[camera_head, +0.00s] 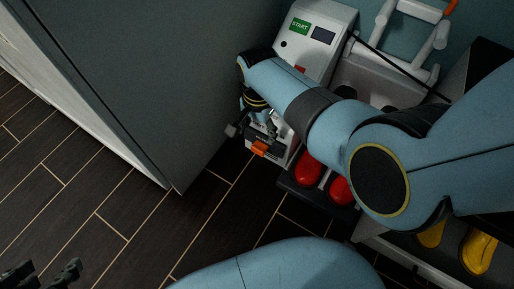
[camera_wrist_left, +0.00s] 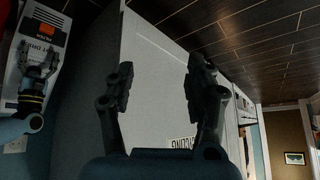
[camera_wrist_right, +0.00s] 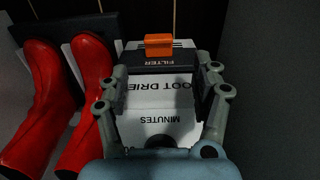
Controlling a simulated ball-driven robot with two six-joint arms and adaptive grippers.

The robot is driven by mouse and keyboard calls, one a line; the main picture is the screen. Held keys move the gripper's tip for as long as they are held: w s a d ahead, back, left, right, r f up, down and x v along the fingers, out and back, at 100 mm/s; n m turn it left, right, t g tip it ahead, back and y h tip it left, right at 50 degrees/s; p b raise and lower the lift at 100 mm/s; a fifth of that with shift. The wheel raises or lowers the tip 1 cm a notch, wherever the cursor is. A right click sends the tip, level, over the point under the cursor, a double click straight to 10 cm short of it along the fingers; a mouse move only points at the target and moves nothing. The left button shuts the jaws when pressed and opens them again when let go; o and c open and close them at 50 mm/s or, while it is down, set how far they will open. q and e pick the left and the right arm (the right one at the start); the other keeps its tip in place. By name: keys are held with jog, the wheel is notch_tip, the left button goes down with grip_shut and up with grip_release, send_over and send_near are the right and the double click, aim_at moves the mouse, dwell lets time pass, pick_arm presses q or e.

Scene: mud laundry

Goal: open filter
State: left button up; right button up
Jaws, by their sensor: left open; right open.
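The boot drier (camera_head: 316,34) is a white machine with a green START label and a dark display. At its lower front is the dark filter drawer (camera_wrist_right: 157,61), labelled FILTER, with an orange handle (camera_head: 259,148). The orange handle (camera_wrist_right: 158,44) also shows in the right wrist view, beyond my right fingertips. My right gripper (camera_head: 257,126) is open and empty in front of the machine, its fingers either side of the lettering, pointing at the drawer. I see no clear contact. My left gripper (camera_head: 45,274) is open and empty at the lower left, far from the drier.
Red boots (camera_head: 308,168) stand on a dark rack right of the filter, with yellow boots (camera_head: 478,250) further right. A large grey panel (camera_head: 165,80) stands left of my right gripper. A white appliance (camera_wrist_left: 160,100) faces my left gripper. The dark plank floor is clear.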

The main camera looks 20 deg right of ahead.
aim_at(258, 148)
notch_tip(258, 148, down, 2)
jog(key=shift+s+f+b, duration=0.1)
jog(key=shift+f+b, duration=0.05)
jog(key=shift+b, duration=0.4)
jog(key=shift+s+f+b, duration=0.1)
jog(key=shift+f+b, duration=0.45)
jog(key=shift+f, duration=0.25)
jog(key=shift+f+b, duration=0.55)
jog(key=shift+f, duration=0.25)
jog(key=shift+f+b, duration=0.55)
jog(key=shift+f, duration=0.2)
notch_tip(258, 148, down, 2)
jog(key=shift+b, duration=0.75)
jog(key=shift+c, duration=0.5)
pick_arm(q)
jog(key=w+d+r+m+t+h, duration=0.1)
jog(key=w+d+r+t, duration=0.1)
jog(key=w+r+t, duration=0.6)
jog(key=r+t, duration=0.1)
jog(key=t, duration=0.2)
jog(key=shift+w+h, duration=0.4)
pick_arm(e)
grip_shut()
